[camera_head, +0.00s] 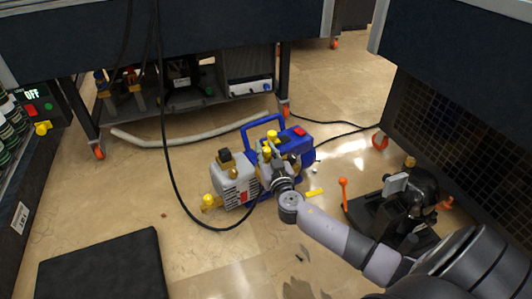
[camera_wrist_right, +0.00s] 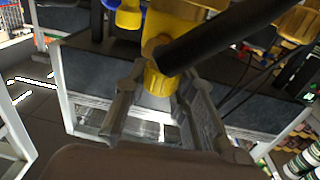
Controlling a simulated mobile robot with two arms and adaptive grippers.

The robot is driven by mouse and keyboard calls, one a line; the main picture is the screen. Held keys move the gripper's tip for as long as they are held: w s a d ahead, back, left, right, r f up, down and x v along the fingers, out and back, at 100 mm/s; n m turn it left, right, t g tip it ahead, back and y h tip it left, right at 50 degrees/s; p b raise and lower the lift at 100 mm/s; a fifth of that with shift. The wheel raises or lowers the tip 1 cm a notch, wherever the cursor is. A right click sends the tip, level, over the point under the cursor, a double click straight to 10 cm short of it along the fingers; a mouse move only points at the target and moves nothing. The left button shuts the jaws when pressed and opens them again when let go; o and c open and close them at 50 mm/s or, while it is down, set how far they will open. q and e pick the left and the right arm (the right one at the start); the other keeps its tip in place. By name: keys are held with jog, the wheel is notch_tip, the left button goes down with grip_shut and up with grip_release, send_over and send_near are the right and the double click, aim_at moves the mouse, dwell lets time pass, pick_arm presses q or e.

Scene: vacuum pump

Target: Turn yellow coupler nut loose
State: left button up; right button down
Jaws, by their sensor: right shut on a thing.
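The vacuum pump (camera_head: 238,187), with a grey body and a blue handle (camera_head: 262,125), stands on the floor in the middle of the head view. Yellow caps and fittings (camera_head: 271,134) stick up on it. My right gripper (camera_head: 279,180) reaches the pump from the lower right. In the right wrist view, my right gripper (camera_wrist_right: 163,76) has its two fingers on either side of the yellow coupler nut (camera_wrist_right: 158,83) and is shut on it. In the head view the gripper hides this nut. My left gripper is not in view.
A black hose (camera_head: 172,180) hangs down and curves to the pump; it crosses close in front of the nut in the wrist view (camera_wrist_right: 220,35). A small yellow piece (camera_head: 314,192) lies right of the gripper. A black stand (camera_head: 390,210) is further right.

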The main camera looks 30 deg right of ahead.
jog(key=shift+d+f+n+t+y+b, duration=0.1)
jog(key=shift+f+n+t+y+b, duration=0.2)
jog(key=shift+n+y+b, duration=0.6)
jog(key=n+y, duration=0.1)
jog(key=y, duration=0.2)
jog(key=shift+r, duration=0.2)
jog(key=n+y, duration=0.2)
jog(key=y, duration=0.1)
jog(key=shift+r, duration=0.2)
jog(key=n+g+y+p, duration=0.1)
jog(key=n+y, duration=0.2)
jog(key=y, duration=0.1)
jog(key=shift+w+d, duration=0.1)
jog(key=shift+n+g+y, duration=0.5)
jog(key=shift+n+y, duration=0.2)
jog(key=shift+y, duration=0.4)
jog(key=shift+f+n+g+y+b, duration=0.1)
jog(key=shift+n+g+y+b, duration=0.25)
jog(key=shift+n+g+y, duration=0.9)
jog(key=shift+y, duration=0.35)
